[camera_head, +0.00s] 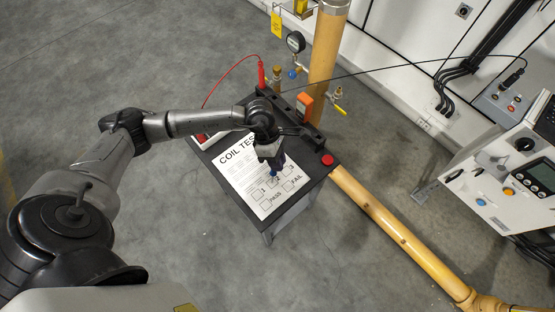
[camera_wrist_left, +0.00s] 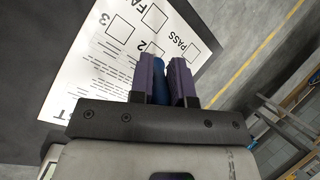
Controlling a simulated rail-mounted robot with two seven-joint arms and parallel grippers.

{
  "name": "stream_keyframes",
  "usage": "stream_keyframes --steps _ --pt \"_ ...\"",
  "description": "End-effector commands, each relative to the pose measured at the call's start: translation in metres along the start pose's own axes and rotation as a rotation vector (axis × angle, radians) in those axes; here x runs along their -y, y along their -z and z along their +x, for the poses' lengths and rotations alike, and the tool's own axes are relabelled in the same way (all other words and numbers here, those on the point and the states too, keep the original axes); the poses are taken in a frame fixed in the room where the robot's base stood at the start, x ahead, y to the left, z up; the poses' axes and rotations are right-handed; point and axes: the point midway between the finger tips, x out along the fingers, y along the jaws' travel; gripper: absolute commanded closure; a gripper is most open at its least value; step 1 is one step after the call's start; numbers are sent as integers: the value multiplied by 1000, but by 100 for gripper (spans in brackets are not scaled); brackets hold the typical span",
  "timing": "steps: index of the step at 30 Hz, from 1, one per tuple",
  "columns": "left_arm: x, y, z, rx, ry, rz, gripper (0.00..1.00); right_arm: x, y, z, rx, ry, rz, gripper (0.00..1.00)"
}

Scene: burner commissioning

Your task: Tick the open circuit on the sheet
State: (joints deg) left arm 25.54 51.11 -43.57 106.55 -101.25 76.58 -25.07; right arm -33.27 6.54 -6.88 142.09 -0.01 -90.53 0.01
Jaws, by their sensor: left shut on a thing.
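The white sheet (camera_head: 240,172), headed COIL TEST, lies on a small black-topped table (camera_head: 288,207). It has boxes marked 1, 2, 3, PASS and FAIL; I see no tick on the parts that show. My left gripper (camera_head: 272,163) is over the sheet, shut on a blue pen (camera_head: 275,174) pointing down near the box marked 2. In the left wrist view the purple fingers (camera_wrist_left: 165,77) flank the pen (camera_wrist_left: 160,84), over the sheet (camera_wrist_left: 88,78). I cannot tell whether the tip touches the paper. My right gripper is out of view.
A red probe (camera_head: 261,75) with a red lead stands at the table's back edge, with an orange block (camera_head: 305,106) nearby. A red button (camera_head: 327,160) is at the right corner. Yellow pipes (camera_head: 326,52) rise behind; a control console (camera_head: 505,185) stands right.

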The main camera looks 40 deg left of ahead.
Motion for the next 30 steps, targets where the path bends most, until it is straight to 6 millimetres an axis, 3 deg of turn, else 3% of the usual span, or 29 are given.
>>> stream_keyframes --steps 30 --pt "-2 2 6 0 0 0 100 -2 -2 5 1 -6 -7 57"
